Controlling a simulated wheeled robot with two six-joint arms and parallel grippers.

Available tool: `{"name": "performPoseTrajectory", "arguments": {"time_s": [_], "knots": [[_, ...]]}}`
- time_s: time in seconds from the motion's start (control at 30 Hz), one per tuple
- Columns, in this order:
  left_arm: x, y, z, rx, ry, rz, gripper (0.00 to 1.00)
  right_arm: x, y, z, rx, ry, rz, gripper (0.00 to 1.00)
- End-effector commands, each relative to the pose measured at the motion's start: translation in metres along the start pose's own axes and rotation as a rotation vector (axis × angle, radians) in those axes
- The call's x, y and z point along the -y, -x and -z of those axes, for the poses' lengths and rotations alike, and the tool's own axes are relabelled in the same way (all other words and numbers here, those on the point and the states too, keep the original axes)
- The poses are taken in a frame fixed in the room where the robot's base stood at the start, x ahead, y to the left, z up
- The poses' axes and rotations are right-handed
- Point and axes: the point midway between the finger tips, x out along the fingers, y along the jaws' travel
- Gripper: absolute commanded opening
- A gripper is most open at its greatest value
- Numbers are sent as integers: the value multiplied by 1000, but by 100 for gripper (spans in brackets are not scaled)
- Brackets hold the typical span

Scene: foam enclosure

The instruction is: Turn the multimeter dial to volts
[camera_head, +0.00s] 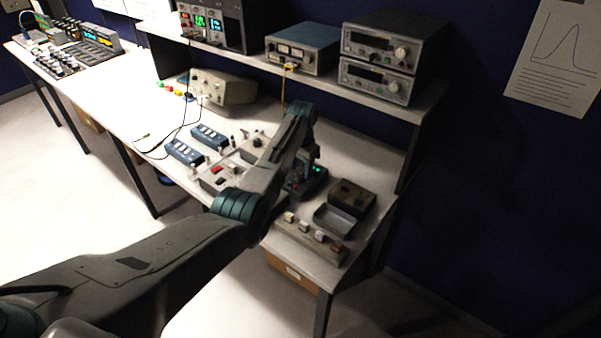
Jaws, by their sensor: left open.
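My left arm crosses from the lower left over the bench, and its left gripper (309,157) hangs at the far end, open and small in the picture. Just below and touching or nearly touching it in the picture is a dark device with a small green-lit display, which looks like the multimeter (314,182). My arm hides part of its left side. I cannot make out its dial or where it points. I cannot tell the gap between the fingers and the device. My right gripper is out of view.
Right of the device are a dark box (352,194) and a grey open tray (336,221). A strip with several knobs (311,238) lies at the bench's (366,154) front edge. Blue modules (208,137) and cables lie left. A shelf (419,104) with instruments overhangs the back.

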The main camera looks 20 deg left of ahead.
Motion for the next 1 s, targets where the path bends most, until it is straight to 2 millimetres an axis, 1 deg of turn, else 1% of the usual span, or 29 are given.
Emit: {"name": "performPoseTrajectory", "arguments": {"time_s": [0.03,0.2,0.3,0.4,0.5,0.6,1.0], "knots": [[0,9,1,-5,0,2,48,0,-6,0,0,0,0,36],[0,44,1,-5,0,2,48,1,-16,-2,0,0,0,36],[0,61,1,-4,0,2,48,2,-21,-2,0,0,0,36],[0,72,1,-3,0,1,48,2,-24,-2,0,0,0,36],[0,79,0,-1,0,1,48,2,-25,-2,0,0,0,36],[0,82,0,-1,0,1,48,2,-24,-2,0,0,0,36],[0,81,0,-1,0,0,48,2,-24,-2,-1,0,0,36]]}}
